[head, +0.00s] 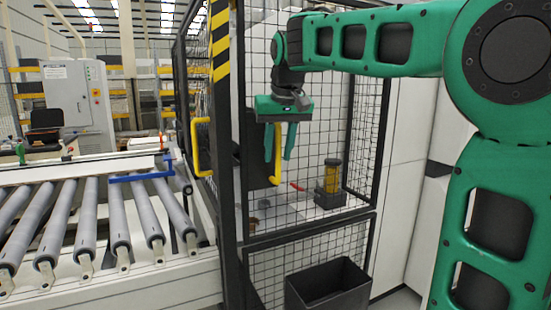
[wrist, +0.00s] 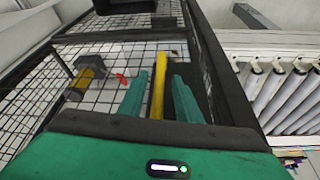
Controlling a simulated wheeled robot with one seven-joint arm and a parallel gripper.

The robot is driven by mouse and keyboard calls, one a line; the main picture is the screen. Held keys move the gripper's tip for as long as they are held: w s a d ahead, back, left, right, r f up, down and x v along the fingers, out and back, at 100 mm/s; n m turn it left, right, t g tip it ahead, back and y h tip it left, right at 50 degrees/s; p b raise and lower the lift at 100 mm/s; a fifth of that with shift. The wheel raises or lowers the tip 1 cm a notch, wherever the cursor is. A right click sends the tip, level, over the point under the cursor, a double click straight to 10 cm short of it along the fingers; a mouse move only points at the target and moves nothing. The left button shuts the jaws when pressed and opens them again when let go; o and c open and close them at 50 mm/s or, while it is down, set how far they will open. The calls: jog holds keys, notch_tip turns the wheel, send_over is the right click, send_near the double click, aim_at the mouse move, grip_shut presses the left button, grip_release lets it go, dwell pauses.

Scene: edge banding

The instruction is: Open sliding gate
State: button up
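The gate is a black-framed wire-mesh panel in the middle of the head view, with a black-and-yellow striped post (head: 220,45) at its left. A yellow handle (head: 276,178) stands upright at the right of a dark plate. In the wrist view the yellow handle (wrist: 157,85) runs between the two fingers, with a gap visible on the right finger's side. Firm contact with the handle is not visible.
A roller conveyor (head: 90,225) lies left of the cage. Behind the mesh are a dark box with a yellow cylinder (head: 332,176) and a small red item (head: 297,186). A black bin (head: 328,285) stands low in front. White wall panels are at right.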

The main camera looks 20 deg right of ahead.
jog(key=shift+x, duration=0.85)
jog(key=shift+c, duration=0.3)
grip_shut()
